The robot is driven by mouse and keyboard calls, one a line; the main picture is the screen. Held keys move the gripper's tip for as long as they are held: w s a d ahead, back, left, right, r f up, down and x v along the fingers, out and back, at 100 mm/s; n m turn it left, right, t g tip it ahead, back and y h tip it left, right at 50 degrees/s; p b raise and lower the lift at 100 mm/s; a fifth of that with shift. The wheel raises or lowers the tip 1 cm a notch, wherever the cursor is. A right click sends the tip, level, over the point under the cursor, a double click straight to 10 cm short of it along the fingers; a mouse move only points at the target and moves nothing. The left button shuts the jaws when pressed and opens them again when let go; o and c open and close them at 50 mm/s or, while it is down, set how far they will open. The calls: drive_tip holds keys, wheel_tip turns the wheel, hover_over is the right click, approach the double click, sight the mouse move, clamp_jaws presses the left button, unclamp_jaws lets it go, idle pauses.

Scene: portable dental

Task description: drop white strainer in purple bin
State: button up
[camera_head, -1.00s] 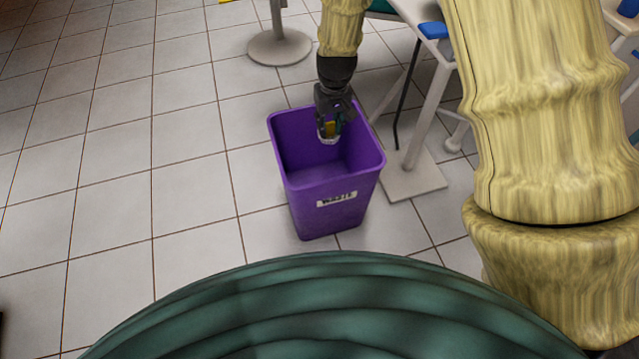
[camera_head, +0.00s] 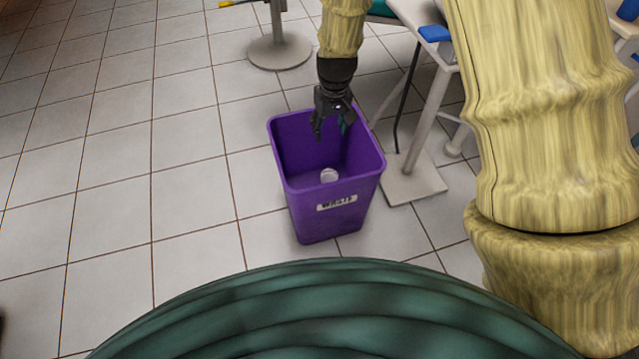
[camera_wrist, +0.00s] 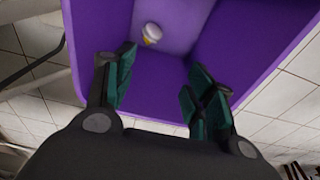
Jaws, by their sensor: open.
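The purple bin (camera_head: 338,215) stands upright on the tiled floor, with a white label on its front. The white strainer (camera_head: 328,175) lies inside the bin, low down near its bottom. In the wrist view the strainer (camera_wrist: 152,32) shows inside the purple bin (camera_wrist: 240,45), apart from my fingers, with a small yellowish patch on it. My gripper (camera_head: 332,128) is open and empty over the back part of the bin's opening. In the wrist view my gripper (camera_wrist: 160,88) has its green-padded fingers spread wide. Nothing is between them.
A white stand leg with a flat base (camera_head: 412,182) is close to the bin's right side. A round grey pedestal base (camera_head: 280,50) stands behind. The floor to the left of the bin is clear.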

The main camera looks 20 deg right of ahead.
wheel_tip(320, 180, up, 11)
drive_tip(key=s, duration=0.1)
drive_tip(key=shift+s, duration=0.15)
idle(0.3)
idle(0.5)
